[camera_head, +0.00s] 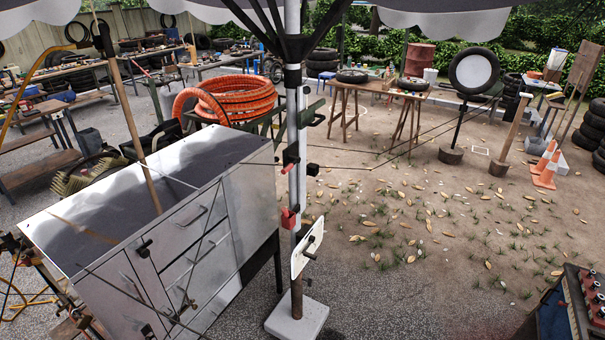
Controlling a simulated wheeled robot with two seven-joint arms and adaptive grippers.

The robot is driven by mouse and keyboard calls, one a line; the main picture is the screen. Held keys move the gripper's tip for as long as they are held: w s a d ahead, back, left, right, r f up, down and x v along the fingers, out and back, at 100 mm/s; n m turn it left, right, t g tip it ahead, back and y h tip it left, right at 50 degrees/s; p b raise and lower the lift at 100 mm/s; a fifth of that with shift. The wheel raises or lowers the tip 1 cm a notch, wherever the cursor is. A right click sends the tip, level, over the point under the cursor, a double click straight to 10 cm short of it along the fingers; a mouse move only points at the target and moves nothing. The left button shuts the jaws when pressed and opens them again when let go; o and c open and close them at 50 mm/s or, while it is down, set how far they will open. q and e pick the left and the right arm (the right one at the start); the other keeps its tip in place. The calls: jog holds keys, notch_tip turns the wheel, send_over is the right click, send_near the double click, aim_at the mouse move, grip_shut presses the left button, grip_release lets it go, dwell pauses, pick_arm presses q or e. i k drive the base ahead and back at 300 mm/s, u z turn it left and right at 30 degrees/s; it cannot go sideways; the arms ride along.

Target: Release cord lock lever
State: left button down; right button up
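A canopy pole (293,120) stands upright near the middle, with several black fittings along it. A red lever-like part (289,218) sits on a fitting on the pole's left side, and a smaller red piece (287,168) sits higher up. Below them a tilted white plate (307,247) carries a dark bar. Thin cords (345,168) run from the pole to the right, with others crossing the cabinet at left. I cannot tell for sure which fitting is the cord lock, or its lever's position. Neither of my grippers is in view.
A grey metal cabinet (235,205) stands close left of the pole. The pole rises from a pale base block (297,318). A dark machine (590,300) is at the lower right. Tables with tyres (353,77) stand behind. The ground right of the pole is mostly open.

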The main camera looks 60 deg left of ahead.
aim_at(294, 160)
jog(key=u, duration=0.55)
jog(key=i, duration=0.9)
jog(key=u, duration=0.8)
